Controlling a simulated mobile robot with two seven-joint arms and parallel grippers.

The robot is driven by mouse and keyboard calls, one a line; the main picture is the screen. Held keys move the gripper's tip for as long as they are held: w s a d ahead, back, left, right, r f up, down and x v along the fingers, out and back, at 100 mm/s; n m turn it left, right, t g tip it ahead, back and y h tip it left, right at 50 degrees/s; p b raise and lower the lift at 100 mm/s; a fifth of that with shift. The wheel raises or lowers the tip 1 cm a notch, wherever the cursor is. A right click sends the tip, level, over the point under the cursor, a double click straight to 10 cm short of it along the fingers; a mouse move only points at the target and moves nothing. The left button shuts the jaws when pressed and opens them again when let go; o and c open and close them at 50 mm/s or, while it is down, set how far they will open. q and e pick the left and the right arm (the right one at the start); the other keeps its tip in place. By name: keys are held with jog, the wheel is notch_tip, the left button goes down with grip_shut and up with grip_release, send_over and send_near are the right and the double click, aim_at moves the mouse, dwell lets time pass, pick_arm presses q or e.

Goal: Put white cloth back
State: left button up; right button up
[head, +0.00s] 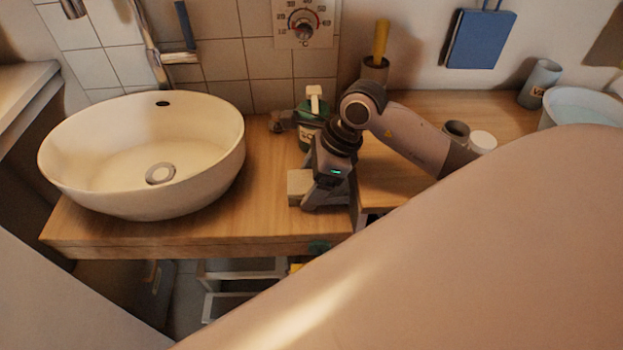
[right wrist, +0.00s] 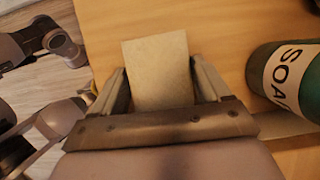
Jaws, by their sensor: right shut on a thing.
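The white cloth (head: 299,187) looks like a small folded pale block at the front of the wooden counter, right of the sink.
A white basin (head: 145,150) stands on the counter (head: 262,215) to the left. A green soap bottle (right wrist: 290,78) stands close beside the gripper, on the right in the wrist view. Cups and a bowl (head: 580,105) stand at the right. A white rack (head: 240,275) is below the counter.

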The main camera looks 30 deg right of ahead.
jog(key=o, duration=0.7)
jog(key=shift+r+p, duration=0.25)
jog(key=shift+p, duration=0.05)
jog(key=v, duration=1.1)
jog(key=shift+s+d+r, duration=0.15)
jog(key=shift+r, duration=0.2)
